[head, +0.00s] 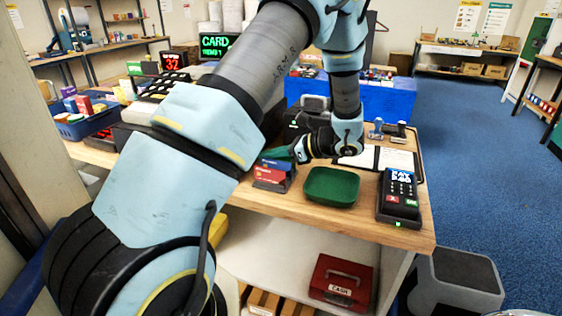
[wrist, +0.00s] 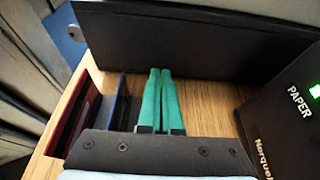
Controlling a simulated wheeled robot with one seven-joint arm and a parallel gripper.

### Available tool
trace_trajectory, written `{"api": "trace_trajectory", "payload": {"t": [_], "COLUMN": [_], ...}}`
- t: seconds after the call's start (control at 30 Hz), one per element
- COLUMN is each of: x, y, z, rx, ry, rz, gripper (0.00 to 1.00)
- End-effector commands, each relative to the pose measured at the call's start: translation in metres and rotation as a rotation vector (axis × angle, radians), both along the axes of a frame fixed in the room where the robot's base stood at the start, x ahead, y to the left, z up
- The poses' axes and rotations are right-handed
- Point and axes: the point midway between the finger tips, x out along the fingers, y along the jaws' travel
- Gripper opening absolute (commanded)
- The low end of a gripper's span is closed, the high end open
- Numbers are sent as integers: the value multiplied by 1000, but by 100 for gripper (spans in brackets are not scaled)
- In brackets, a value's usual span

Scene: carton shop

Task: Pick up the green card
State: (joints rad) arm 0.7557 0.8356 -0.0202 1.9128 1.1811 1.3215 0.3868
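My gripper (wrist: 160,72) has two slim teal-green fingers, close together at the tips in the wrist view. I cannot make out a green card between them; a thin card seen edge-on would blend with their colour. The card rack (head: 272,183) stands on the counter in the head view, with a blue card (head: 277,165) and a red card (head: 268,173) showing. A green patch (head: 280,153) sits just behind the blue card, by my gripper; I cannot tell whether it is a card or my fingers. The wrist view shows the dark rack (wrist: 121,102) just left of the fingers.
A green tray (head: 331,188) is right of the rack, and a card terminal (head: 400,196) stands at the counter's right end. In the wrist view, a dark panel (wrist: 200,40) lies beyond the fingertips and a black printer (wrist: 285,125) is close on the right.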

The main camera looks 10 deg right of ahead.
Motion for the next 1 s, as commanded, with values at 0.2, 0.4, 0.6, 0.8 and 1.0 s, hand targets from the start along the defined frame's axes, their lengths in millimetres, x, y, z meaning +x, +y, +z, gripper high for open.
{"api": "trace_trajectory", "payload": {"t": [0.2,0.4,0.6,0.8,1.0], "x": [0,0,0,0,0], "y": [0,0,-1,0,0], "z": [1,22,61,90,100], "rx": [0,-3,-4,-2,0], "ry": [-1,-5,-5,-2,0], "rz": [0,1,0,0,0], "gripper": [0,0,0,0,0]}}
